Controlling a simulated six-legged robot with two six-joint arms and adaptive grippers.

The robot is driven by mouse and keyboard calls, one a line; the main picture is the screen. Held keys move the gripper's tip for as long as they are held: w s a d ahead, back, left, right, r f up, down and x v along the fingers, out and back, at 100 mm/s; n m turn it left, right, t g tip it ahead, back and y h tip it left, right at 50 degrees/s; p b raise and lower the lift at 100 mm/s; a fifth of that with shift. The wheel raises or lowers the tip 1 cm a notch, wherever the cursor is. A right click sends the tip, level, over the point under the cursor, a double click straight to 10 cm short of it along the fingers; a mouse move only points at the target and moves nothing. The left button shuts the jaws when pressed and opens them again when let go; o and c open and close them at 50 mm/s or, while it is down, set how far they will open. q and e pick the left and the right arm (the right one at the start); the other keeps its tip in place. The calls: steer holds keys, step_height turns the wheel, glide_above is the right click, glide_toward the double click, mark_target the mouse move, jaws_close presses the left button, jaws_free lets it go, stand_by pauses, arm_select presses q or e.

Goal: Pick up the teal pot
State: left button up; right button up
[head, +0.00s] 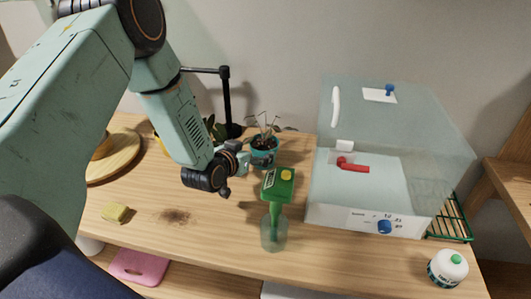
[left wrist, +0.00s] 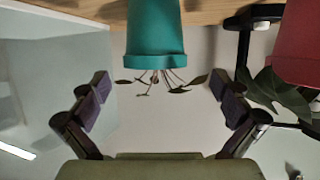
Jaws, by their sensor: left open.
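The teal pot (head: 264,158) stands upright on the wooden table near the wall, with dark soil and a thin, sparse plant. My left gripper (head: 244,160) is close to its left side in the head view and partly overlaps it. In the left wrist view, which is upside down, the teal pot (left wrist: 155,30) is ahead, roughly centred between the spread fingers of my left gripper (left wrist: 160,86). The fingers are open and empty, and the pot's rim appears beyond their tips. The right gripper is not in view.
A transparent case (head: 330,205) is to the right. A red pot (left wrist: 300,45) with broad leaves shows in the wrist view. A yellow sponge (head: 115,213) lies front left.

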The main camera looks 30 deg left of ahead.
mark_target(269, 140)
arm_select(q)
steer(key=shift+w+d+f, duration=0.1)
steer(key=shift+w+d, duration=0.2)
steer(key=shift+w, duration=0.3)
steer(key=x, duration=0.4)
steer(key=shift+w+a, duration=0.1)
steer(key=shift+w, duration=0.5)
steer(key=shift+d, duration=0.2)
steer(key=shift+c, duration=0.2)
steer(key=shift+a, duration=0.15)
steer(key=c, duration=0.4)
steer(key=shift+w, duration=0.15)
steer(key=c, duration=0.9)
